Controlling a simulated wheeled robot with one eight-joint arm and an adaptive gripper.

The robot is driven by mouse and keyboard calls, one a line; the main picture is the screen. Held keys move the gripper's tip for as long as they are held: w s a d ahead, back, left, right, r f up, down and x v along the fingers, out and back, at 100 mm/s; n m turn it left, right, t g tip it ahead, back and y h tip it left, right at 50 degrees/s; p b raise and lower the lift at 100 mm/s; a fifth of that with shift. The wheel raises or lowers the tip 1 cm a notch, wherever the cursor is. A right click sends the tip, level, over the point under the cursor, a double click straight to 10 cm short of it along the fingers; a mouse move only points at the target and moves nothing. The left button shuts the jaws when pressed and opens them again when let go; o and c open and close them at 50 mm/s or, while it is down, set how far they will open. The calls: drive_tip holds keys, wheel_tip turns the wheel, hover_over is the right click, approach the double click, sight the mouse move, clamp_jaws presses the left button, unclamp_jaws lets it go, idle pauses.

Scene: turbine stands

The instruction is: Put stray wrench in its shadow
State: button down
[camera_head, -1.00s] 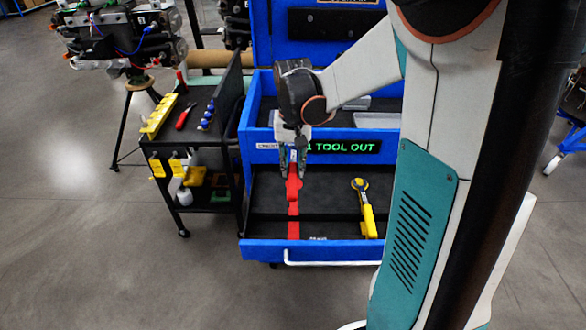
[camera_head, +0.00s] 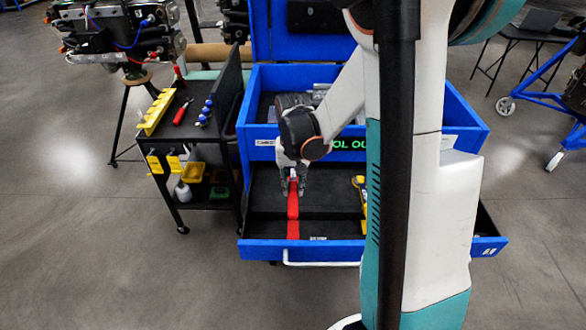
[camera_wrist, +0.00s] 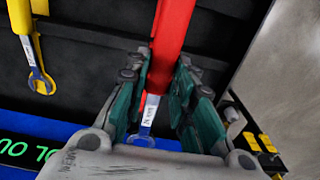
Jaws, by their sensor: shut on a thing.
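A wrench with a red handle (camera_head: 293,205) and a pale metal end with a white label hangs in my gripper (camera_head: 293,190). In the wrist view its metal end (camera_wrist: 148,112) lies between my fingers (camera_wrist: 155,115), which are closed around it, and the red handle (camera_wrist: 172,28) runs away upward. The wrench is over the open drawer of the blue cabinet (camera_head: 262,250). A red strip (camera_head: 293,230) shows on the dark drawer floor in line with the handle. I cannot tell whether wrench and floor touch.
A yellow-handled wrench (camera_head: 361,190) lies in the drawer to the right, partly hidden by my arm; it also shows in the wrist view (camera_wrist: 38,72). A green lit sign (camera_head: 350,144) is on the cabinet, partly covered. A black cart (camera_head: 180,140) with tools stands close left.

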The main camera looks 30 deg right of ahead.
drive_tip(key=shift+f+b, duration=1.3)
drive_tip(key=shift+f, duration=0.95)
drive_tip(key=shift+f+b, duration=0.6)
drive_tip(key=shift+d+f+b, duration=0.1)
drive_tip(key=shift+f+b, duration=0.45)
drive_tip(key=shift+b, duration=0.2)
drive_tip(key=shift+f+b, duration=0.35)
drive_tip(key=shift+f, duration=0.05)
drive_tip(key=shift+w+f+b, duration=0.1)
drive_tip(key=shift+f+b, duration=0.85)
drive_tip(key=shift+b, duration=0.05)
